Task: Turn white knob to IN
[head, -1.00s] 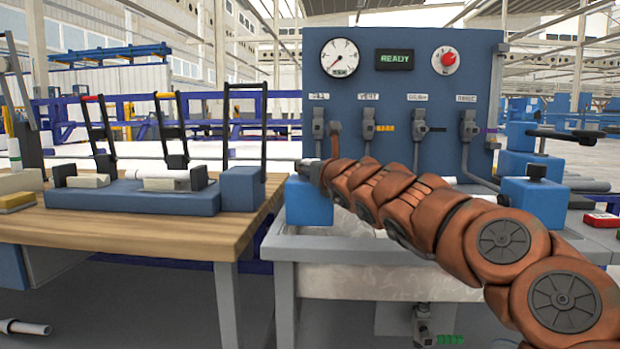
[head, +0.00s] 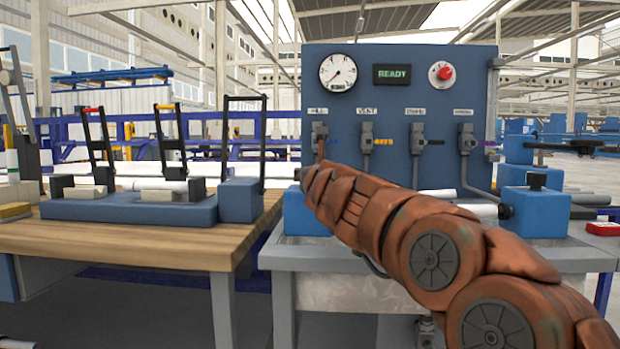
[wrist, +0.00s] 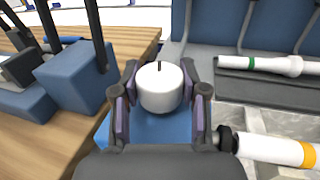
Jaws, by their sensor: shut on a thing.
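The white knob (wrist: 160,90) is a short round cap on top of a blue block (wrist: 150,130). A dark line on its top points away from me, toward the top of the wrist view. My gripper (wrist: 160,98) has its purple-padded fingers on either side of the knob and is shut on it. In the head view, the blue block (head: 304,215) stands at the left end of the metal bench. My arm hides the knob there, and no IN label is readable.
A blue panel (head: 395,100) with a gauge, a READY display, a red knob and several valve levers stands behind. A wooden table (head: 150,240) with a clamp fixture is at left. Another blue block (head: 535,212) is at right. White pipes (wrist: 270,65) lie on the bench.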

